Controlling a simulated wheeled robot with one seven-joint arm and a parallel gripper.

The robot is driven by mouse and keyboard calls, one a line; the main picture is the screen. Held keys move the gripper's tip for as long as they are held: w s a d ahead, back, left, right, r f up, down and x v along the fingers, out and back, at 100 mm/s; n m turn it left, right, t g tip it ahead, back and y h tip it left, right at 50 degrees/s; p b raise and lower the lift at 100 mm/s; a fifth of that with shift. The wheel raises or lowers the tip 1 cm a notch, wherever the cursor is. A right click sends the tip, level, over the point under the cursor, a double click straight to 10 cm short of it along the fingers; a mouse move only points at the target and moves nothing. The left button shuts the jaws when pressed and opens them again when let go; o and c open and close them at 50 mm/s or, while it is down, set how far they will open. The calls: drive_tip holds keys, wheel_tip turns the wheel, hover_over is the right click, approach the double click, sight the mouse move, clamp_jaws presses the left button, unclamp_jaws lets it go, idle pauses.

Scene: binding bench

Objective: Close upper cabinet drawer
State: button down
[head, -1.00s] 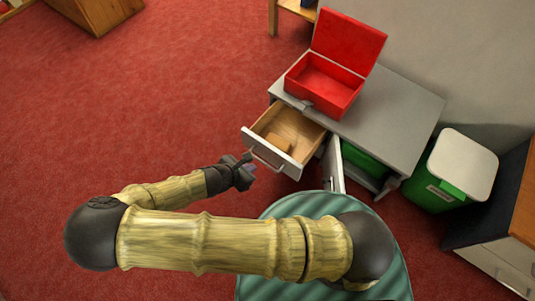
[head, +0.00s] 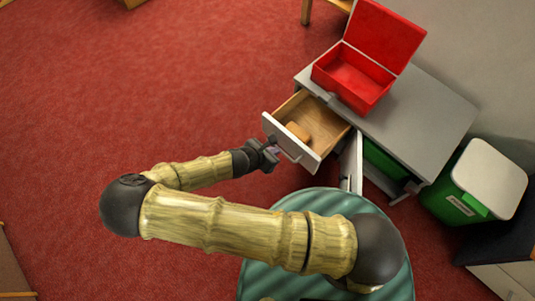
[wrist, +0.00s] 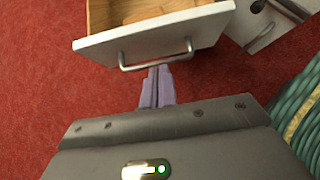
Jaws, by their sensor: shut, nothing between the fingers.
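The upper drawer (head: 291,142) of the grey cabinet (head: 427,114) is pulled out, with a white front and a metal bar handle. A small tan block (head: 298,131) lies inside it. My gripper (head: 274,154) is just in front of the drawer front, near the handle. In the wrist view the lilac fingers (wrist: 157,87) are together and empty, their tips just below the handle (wrist: 157,63) in the picture. I cannot tell whether they touch the handle or the drawer front (wrist: 155,38).
An open red box (head: 352,77) stands on the cabinet top. A lower door (head: 351,163) is swung open, showing something green inside (head: 384,159). A green bin with a pale lid (head: 490,178) stands to the right. Red carpet to the left is clear.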

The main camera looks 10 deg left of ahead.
sight(292, 141)
drive_tip(key=w+d+f+b, duration=0.2)
drive_tip(key=w, duration=0.1)
drive_tip(key=w+d+f+b, duration=0.1)
drive_tip(key=shift+w+d, duration=0.3)
drive_tip(key=shift+w+d+r, duration=0.1)
drive_tip(key=shift+w+d, duration=0.1)
drive_tip(key=shift+w, duration=0.05)
drive_tip(key=shift+w+d, duration=0.1)
drive_tip(key=shift+r, duration=0.1)
drive_tip(key=shift+w, duration=0.15)
